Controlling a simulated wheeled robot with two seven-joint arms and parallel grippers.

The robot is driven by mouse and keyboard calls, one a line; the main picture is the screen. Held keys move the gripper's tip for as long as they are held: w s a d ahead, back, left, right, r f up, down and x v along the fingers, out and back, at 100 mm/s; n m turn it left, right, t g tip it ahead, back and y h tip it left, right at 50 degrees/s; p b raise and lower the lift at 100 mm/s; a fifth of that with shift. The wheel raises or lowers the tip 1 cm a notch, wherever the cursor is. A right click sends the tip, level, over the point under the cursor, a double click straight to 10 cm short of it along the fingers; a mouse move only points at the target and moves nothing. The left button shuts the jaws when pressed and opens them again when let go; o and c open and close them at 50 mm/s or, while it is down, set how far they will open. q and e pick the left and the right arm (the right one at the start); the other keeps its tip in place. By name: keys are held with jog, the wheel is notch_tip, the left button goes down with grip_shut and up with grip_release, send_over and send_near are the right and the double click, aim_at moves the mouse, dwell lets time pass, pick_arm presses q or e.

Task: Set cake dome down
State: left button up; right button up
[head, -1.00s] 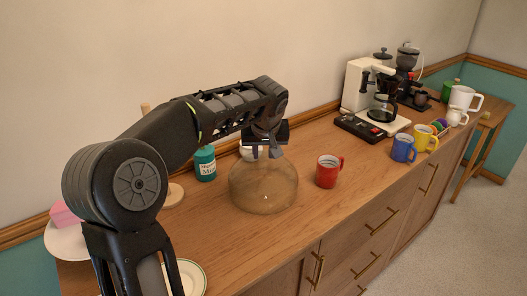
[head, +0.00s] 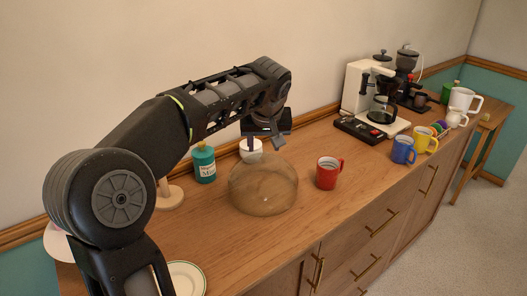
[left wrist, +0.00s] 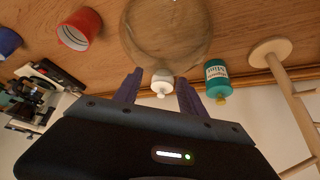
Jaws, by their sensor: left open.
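The clear, brownish-tinted cake dome (head: 263,186) rests upright on the wooden counter, left of the red mug. It also shows at the top of the left wrist view (left wrist: 168,32). My left gripper (head: 265,143) is open, above and just behind the dome, apart from it. In the left wrist view its two spread fingers (left wrist: 158,92) have nothing gripped between them. A white lidded pot (left wrist: 161,82) appears between the fingers but stands on the counter beyond. My right gripper is out of view.
The red mug (head: 328,173) stands right of the dome, the teal bottle (head: 204,165) left of it. A coffee machine (head: 372,95), a blue mug (head: 403,150) and a yellow mug (head: 424,139) are farther right. A plate (head: 187,279) lies near the front edge.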

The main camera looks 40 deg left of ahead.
pick_arm(q)
jog(key=v, duration=0.6)
jog(key=shift+r, duration=0.35)
jog(key=shift+s+d+f, duration=0.1)
jog(key=shift+s, duration=0.05)
